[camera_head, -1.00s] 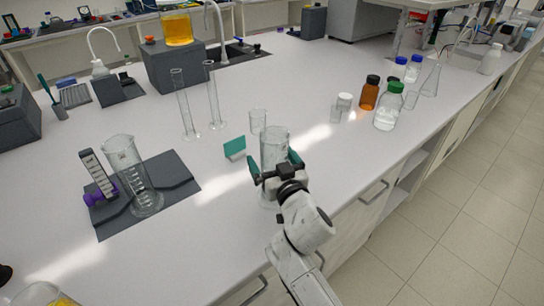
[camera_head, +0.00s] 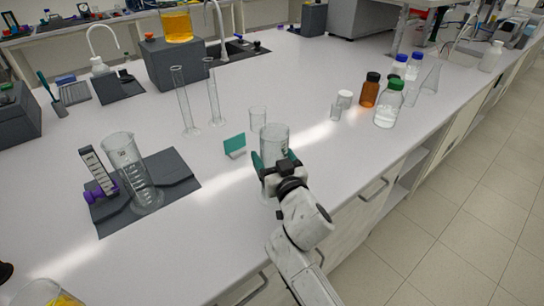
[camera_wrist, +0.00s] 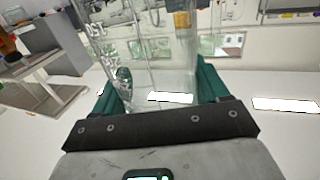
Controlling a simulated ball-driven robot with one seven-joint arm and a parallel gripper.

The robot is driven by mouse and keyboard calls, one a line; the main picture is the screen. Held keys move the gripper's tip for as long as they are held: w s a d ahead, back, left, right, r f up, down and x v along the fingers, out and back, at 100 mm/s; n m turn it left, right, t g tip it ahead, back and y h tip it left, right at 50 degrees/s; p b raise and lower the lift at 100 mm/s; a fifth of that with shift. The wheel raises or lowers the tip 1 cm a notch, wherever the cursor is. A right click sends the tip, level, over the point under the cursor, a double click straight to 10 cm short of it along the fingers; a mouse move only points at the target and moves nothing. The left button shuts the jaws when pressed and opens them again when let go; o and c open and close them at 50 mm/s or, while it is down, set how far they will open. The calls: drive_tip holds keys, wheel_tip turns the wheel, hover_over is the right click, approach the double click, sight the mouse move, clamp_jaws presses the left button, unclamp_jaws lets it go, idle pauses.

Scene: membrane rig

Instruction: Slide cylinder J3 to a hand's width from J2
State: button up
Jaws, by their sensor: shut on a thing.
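A wide clear glass cylinder (camera_head: 274,138) stands upright near the bench's front edge. My gripper (camera_head: 275,160) is shut on it, with a green finger on either side. In the wrist view the marked glass (camera_wrist: 150,55) fills the space between the fingers (camera_wrist: 163,82). A large graduated cylinder (camera_head: 130,168) stands on a dark mat (camera_head: 175,172) at the left. Two slim tall cylinders, one on the left (camera_head: 183,100) and one on the right (camera_head: 214,95), stand farther back. I cannot read J2 or J3 on any of them. The held cylinder's base is partly hidden by my arm.
A brown bottle (camera_head: 369,92) and a green-capped bottle (camera_head: 388,106) stand at the right. The white bench (camera_head: 225,185) is clear between the mat and the held cylinder.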

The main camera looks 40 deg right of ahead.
drive_tip(key=shift+w+a+b, duration=0.9)
drive_tip(key=shift+a+b, duration=0.25)
drive_tip(key=shift+a, duration=0.05)
drive_tip(key=shift+w+a+b, duration=0.9)
drive_tip(key=shift+a+b, duration=0.25)
drive_tip(key=shift+a, duration=0.05)
drive_tip(key=shift+c, duration=0.2)
drive_tip(key=w+a+b, duration=0.3)
drive_tip(key=a+b, duration=0.1)
drive_tip(key=shift+w+a+b, duration=0.35)
drive_tip(key=shift+a, duration=0.05)
